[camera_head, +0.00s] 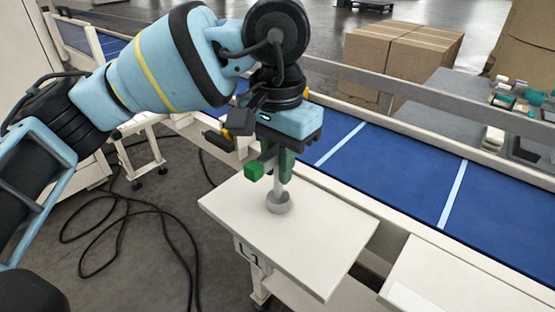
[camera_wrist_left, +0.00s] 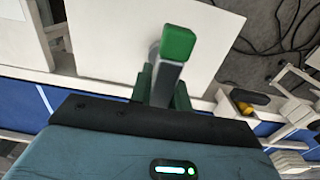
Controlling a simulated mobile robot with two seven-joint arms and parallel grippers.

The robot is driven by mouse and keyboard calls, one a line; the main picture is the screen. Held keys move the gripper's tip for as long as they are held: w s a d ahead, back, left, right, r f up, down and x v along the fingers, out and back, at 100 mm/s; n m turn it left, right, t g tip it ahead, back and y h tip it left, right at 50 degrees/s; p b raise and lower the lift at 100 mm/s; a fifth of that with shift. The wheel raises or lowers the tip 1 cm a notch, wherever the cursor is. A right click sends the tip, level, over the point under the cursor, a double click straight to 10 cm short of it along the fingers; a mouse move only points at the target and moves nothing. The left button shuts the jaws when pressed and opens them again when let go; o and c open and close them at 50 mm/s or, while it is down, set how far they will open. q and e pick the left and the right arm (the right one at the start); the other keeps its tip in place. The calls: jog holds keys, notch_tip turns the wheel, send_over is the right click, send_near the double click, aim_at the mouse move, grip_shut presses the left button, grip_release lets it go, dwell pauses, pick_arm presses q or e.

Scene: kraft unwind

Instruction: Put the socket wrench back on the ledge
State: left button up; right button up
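My left gripper (camera_head: 281,172) points down over the white ledge (camera_head: 325,240), which carries an "L1" label on its front side. Its green fingers are shut on the socket wrench (camera_head: 279,203), whose green handle end sticks out to the left and whose grey round socket hangs lowest. The socket is at the ledge top; I cannot tell whether it touches. In the left wrist view the wrench's green end (camera_wrist_left: 177,43) and grey bar show between the fingers (camera_wrist_left: 163,90), with the ledge (camera_wrist_left: 110,40) behind. The fingers hide part of the wrench. My right gripper is not in view.
A blue conveyor belt (camera_head: 390,172) with pale stripes runs behind the ledge. Another white panel (camera_head: 450,280) lies to the right, past a gap. Cardboard boxes (camera_head: 400,55) and a grey table with small parts (camera_head: 515,100) stand beyond. Black cables (camera_head: 125,210) lie on the floor.

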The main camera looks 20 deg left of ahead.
pick_arm(q)
jog(key=o, duration=0.5)
jog(key=shift+c, duration=0.2)
notch_tip(320, 180, up, 12)
jog(key=shift+f+p, duration=0.1)
jog(key=shift+p, duration=0.5)
